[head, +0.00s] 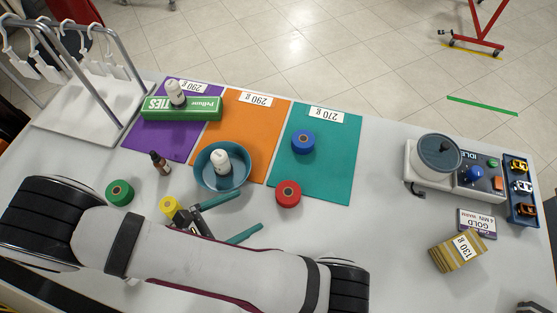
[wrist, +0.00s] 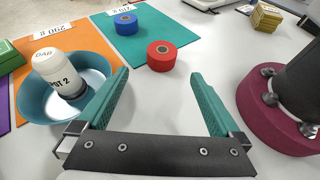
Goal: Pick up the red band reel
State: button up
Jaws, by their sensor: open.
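The red band reel (head: 288,194) lies flat at the front edge of the teal mat (head: 328,178). In the wrist view the red reel (wrist: 162,56) is beyond the fingertips, between their lines and apart from both. My gripper (head: 240,214) is open and empty, with teal fingers; it also shows in the wrist view (wrist: 160,80). In the head view it is to the left of the red reel. A blue reel (head: 303,142) lies farther back on the teal mat, clear of the red one.
A teal bowl (head: 207,183) with a white bottle (head: 220,162) stands close left of my gripper. Green (head: 119,192) and yellow (head: 168,205) reels and a dark bottle (head: 159,162) are farther left. The table right of the red reel is clear up to a machine (head: 412,176).

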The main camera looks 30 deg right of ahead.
aim_at(281, 197)
jog(key=x, duration=1.4)
jog(key=shift+s+d+f, duration=0.15)
jog(key=shift+d+f, duration=0.1)
jog(key=shift+f, duration=0.25)
jog(key=c, duration=1.3)
